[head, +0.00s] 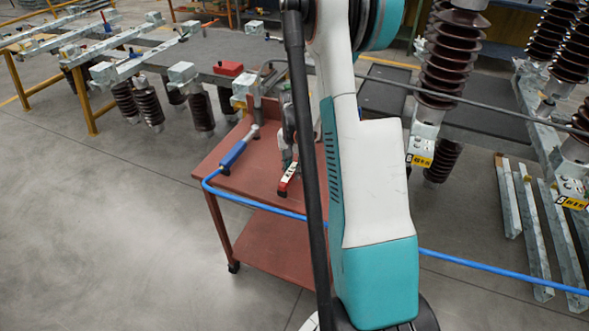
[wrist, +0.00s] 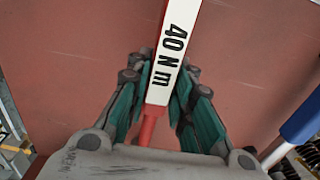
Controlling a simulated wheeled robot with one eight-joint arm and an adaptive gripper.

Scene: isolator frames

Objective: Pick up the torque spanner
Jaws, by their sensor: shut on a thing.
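The torque spanner (wrist: 172,50) has a white face with red edges and black "40 N m" lettering. In the wrist view it runs from the top edge down between the fingers, ending in a thinner red part. My gripper (wrist: 164,70) is shut on it, with green-padded fingers on both sides. In the head view the spanner (head: 288,178) shows as a short red and white piece at my gripper (head: 287,158), over the red cart top. My arm hides part of this area. I cannot tell whether the spanner touches the cart top.
A red cart (head: 222,178) stands below my gripper. A blue-handled tool (head: 238,150) lies on its left side, also at the right of the wrist view (wrist: 304,118). Brown insulators (head: 450,65) stand to the right. Floor at left is clear.

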